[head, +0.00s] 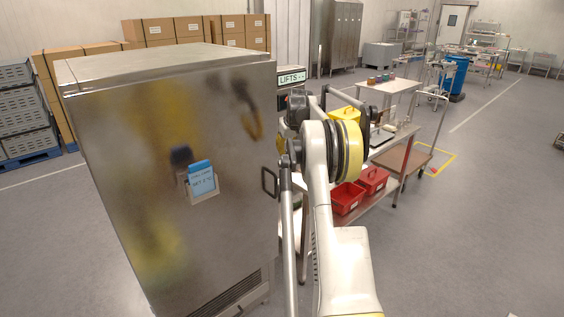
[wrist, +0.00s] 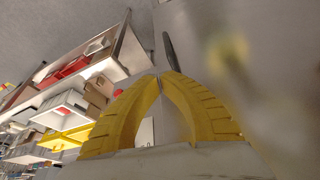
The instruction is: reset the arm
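My gripper (wrist: 162,77) shows in the wrist view as two curved yellow fingers whose tips come together. I see nothing clearly held between them. A dark narrow bar stands just past the tips, and I cannot tell whether it touches them. In the head view my white arm (head: 345,265) rises from the bottom and is folded at a joint with a yellow band (head: 349,152). The gripper end is mostly hidden behind the arm, close to the steel cabinet's right edge.
A tall steel cabinet (head: 120,170) with a door handle (head: 268,183) stands close at left. The floor at right (head: 480,220) is clear.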

